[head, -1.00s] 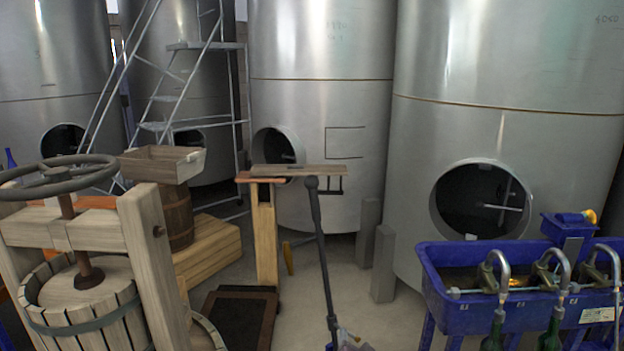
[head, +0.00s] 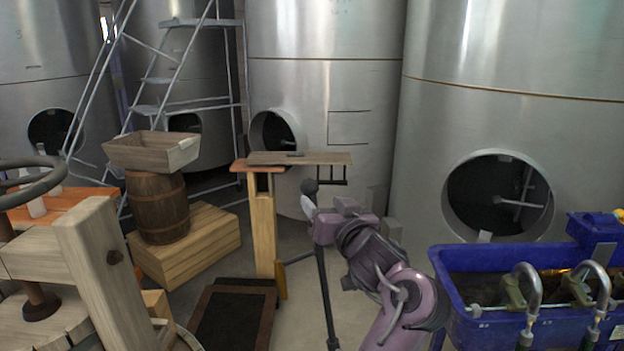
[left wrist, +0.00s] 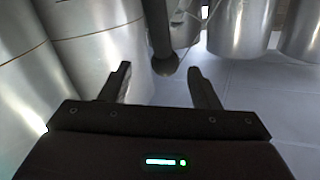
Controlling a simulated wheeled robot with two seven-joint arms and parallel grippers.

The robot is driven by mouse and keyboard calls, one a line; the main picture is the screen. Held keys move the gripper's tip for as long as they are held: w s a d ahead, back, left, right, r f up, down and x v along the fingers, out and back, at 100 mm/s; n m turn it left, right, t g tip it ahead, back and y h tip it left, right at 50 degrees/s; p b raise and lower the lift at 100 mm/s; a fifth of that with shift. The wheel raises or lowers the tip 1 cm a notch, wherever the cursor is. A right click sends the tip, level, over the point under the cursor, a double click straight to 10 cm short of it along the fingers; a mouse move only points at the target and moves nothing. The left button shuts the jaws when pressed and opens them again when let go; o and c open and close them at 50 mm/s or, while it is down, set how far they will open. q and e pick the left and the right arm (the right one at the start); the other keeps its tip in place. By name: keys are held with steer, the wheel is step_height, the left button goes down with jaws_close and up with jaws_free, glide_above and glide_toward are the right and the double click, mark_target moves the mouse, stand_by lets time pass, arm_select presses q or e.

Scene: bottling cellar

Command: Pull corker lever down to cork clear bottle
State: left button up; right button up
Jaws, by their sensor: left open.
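The corker lever (head: 323,285) is a dark rod with a round knob at its top, standing nearly upright in the middle of the head view. Its lower end and the corker body are out of frame. My left gripper (head: 318,212) is on a purple arm, close by the upper part of the lever just under the knob. In the left wrist view the open gripper (left wrist: 158,78) has the lever's dark knob (left wrist: 165,66) beyond and between its fingertips; I cannot tell whether they touch. I cannot make out the clear bottle at the corker. My right gripper is not in view.
A blue filler trough (head: 505,335) with taps stands at the right. A wooden press (head: 95,265) stands at the left. A wooden post stand (head: 263,235) with a board on top is behind the lever. Large steel tanks (head: 325,95) close off the back.

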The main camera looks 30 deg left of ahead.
mark_target(312, 189)
arm_select(q)
steer(key=shift+w+a+r, duration=0.2)
steer(key=shift+r, duration=0.05)
steer(key=shift+a+r+p, duration=0.2)
steer(key=shift+p, duration=0.2)
steer(key=shift+w+a+r+p, duration=0.2)
steer(key=shift+a+r+p, duration=0.2)
steer(key=shift+a+p, duration=0.4)
steer(key=p+x, duration=0.1)
steer(key=x, duration=0.1)
steer(key=shift+w+a+f, duration=0.1)
steer(key=shift+w+a, duration=0.05)
steer(key=shift+a, duration=0.15)
steer(key=shift+w+a+f, duration=0.3)
steer(key=shift+w+a, duration=0.35)
steer(key=shift+a, duration=0.05)
steer(key=shift+d, duration=0.1)
steer(key=shift+c, duration=0.8)
steer(key=c, duration=0.7)
jaws_close()
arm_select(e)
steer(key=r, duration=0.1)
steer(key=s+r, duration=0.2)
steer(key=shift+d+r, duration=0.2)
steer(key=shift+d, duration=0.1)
